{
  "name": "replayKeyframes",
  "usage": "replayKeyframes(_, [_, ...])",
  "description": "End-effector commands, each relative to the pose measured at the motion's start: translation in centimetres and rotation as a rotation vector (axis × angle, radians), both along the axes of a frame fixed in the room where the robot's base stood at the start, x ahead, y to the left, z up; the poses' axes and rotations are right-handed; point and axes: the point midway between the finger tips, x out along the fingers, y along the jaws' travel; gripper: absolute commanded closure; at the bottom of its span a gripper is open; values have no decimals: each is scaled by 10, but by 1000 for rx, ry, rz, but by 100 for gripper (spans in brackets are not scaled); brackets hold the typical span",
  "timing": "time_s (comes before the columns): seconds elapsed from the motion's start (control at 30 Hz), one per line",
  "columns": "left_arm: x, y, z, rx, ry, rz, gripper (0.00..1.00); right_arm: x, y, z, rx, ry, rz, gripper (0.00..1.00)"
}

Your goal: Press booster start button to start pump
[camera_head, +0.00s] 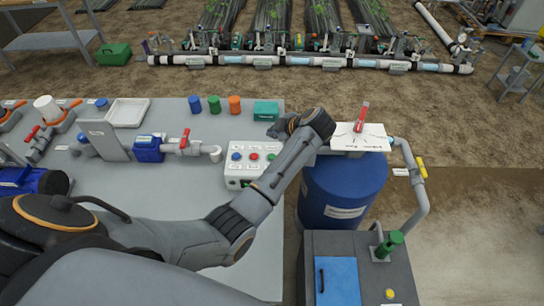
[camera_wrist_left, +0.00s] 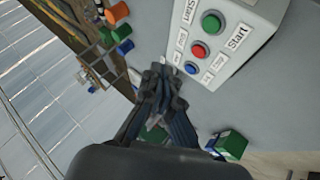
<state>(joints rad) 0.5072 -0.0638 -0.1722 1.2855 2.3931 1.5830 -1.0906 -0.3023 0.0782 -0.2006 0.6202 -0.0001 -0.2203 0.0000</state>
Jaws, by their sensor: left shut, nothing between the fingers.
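The white button box (camera_head: 241,171) stands on the grey bench and has blue (camera_head: 236,156), red (camera_head: 254,156) and green buttons. In the left wrist view the box's green button (camera_wrist_left: 212,23), red button (camera_wrist_left: 199,51) and blue button (camera_wrist_left: 191,69) form a row. "Start" labels (camera_wrist_left: 238,36) show near the green button. My left gripper (camera_head: 280,130) is beyond the box's far right corner; my forearm crosses its right side. In the wrist view the left gripper (camera_wrist_left: 160,72) is shut and empty, beside the blue-button end, with no clear contact. My right gripper is out of view.
A green box (camera_head: 266,111) and blue, green and orange cylinders (camera_head: 234,105) stand along the bench's far edge. A pipe with a red-handled valve (camera_head: 185,139) lies left of the button box. A blue tank (camera_head: 342,190) stands to the right.

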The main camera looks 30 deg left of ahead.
Motion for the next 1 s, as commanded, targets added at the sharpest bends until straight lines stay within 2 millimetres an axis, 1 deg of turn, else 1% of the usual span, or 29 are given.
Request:
replayKeyframes(0.03, [0,0,-6,1,0,1,100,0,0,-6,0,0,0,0])
replayKeyframes(0.17, [0,1,-19,0,-1,-1,100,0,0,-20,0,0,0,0])
replayKeyframes(0.27, [0,0,-31,2,-1,-1,100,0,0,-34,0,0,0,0])
replayKeyframes(0.5, [0,1,-65,1,-1,-1,100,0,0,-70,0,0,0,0])
replayKeyframes(0.73, [0,0,-83,0,-1,0,100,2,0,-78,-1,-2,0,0])
replayKeyframes(1.0, [0,0,-85,0,-1,0,100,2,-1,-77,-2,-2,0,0])
